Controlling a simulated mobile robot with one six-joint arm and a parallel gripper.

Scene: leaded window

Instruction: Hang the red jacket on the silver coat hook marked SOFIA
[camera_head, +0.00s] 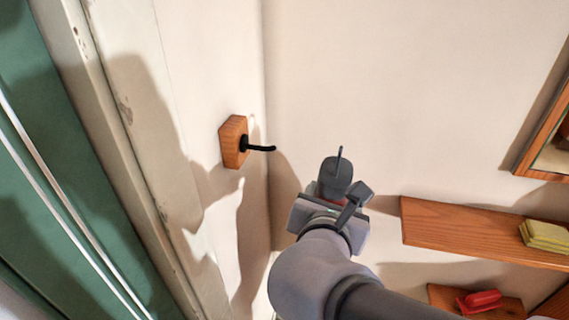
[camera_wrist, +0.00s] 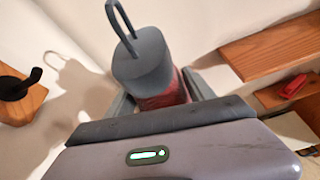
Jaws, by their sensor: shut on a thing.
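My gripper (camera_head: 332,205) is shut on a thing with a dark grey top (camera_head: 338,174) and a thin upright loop. In the wrist view its grey top (camera_wrist: 142,60) stands between the fingers, with a red part (camera_wrist: 165,92) below. Most of the red part is hidden, and I cannot tell that it is a jacket. A black hook (camera_head: 260,148) sticks out from a wooden block on the left wall. It is left of and apart from the held thing. The hook (camera_wrist: 22,86) also shows at the wrist view's left edge. I see no silver hook and no SOFIA lettering.
A wooden shelf (camera_head: 455,230) with yellow pads (camera_head: 546,236) is on the wall at right. A lower shelf (camera_head: 500,308) bears a red thing (camera_head: 480,300). A wooden frame (camera_head: 545,130) is at the right edge. A green panel (camera_head: 50,160) stands at left. The wall around the hook is bare.

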